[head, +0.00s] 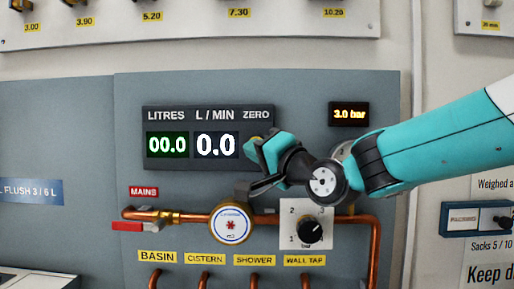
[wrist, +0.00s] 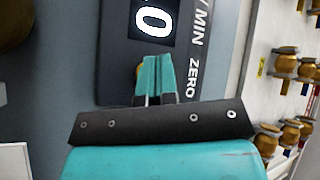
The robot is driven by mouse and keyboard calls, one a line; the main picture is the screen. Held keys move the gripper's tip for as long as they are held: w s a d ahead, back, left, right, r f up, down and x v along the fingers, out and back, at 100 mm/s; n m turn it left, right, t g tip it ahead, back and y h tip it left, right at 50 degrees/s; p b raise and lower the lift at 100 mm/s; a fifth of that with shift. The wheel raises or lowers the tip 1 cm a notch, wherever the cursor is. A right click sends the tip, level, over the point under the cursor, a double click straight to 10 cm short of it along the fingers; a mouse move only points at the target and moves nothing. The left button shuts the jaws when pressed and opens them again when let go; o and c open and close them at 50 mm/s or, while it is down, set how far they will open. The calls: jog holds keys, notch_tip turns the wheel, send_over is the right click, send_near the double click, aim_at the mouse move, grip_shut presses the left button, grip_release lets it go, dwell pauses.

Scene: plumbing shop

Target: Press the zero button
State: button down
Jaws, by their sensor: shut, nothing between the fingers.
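The dark meter panel (head: 190,114) on the grey wall has a green LITRES display (head: 167,145) reading 00.0 and a white L/MIN display (head: 215,145) reading 0.0. The ZERO label (head: 256,114) is at its right end. My gripper (head: 256,148) is shut and empty, with its teal fingertips in front of the panel below that label. In the wrist view my gripper (wrist: 157,60) points at the panel beside the ZERO lettering (wrist: 193,76). A sliver of yellow, likely the zero button (wrist: 138,71), shows beside the fingers; most of it is hidden. I cannot tell whether they touch.
Below the panel run copper pipes with a round water meter (head: 231,224), a red-handled mains valve (head: 128,226) and a black knob on a white plate (head: 310,230). A 3.0 bar display (head: 349,114) is at the right, above my arm. Brass fittings (wrist: 286,64) show in the wrist view.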

jog(key=s+b, duration=0.1)
jog(key=s, duration=0.5)
jog(key=shift+b, duration=0.35)
jog(key=shift+a, duration=0.1)
dwell(0.4)
jog(key=s+d+f+n+g+h, duration=0.2)
jog(key=s+d+f+g, duration=0.15)
jog(key=f, duration=0.35)
jog(key=s+d+f+n+g+h, duration=0.2)
jog(key=s+f+g, duration=0.15)
jog(key=f, duration=0.35)
jog(key=s+d+f+n+g+h, duration=0.2)
jog(key=s+d+f+n+g, duration=0.1)
jog(key=s, duration=0.6)
jog(key=s+d+f+n+g+h+b, duration=0.1)
jog(key=s+d+f+n+g+h, duration=0.2)
jog(key=s+f, duration=0.6)
jog(key=d+g, duration=0.2)
jog(key=d, duration=0.1)
jog(key=shift+d+f+h+b, duration=0.3)
jog(key=shift+d, duration=0.1)
jog(key=c, duration=1.8)
grip_release()
jog(key=shift+c, duration=0.2)
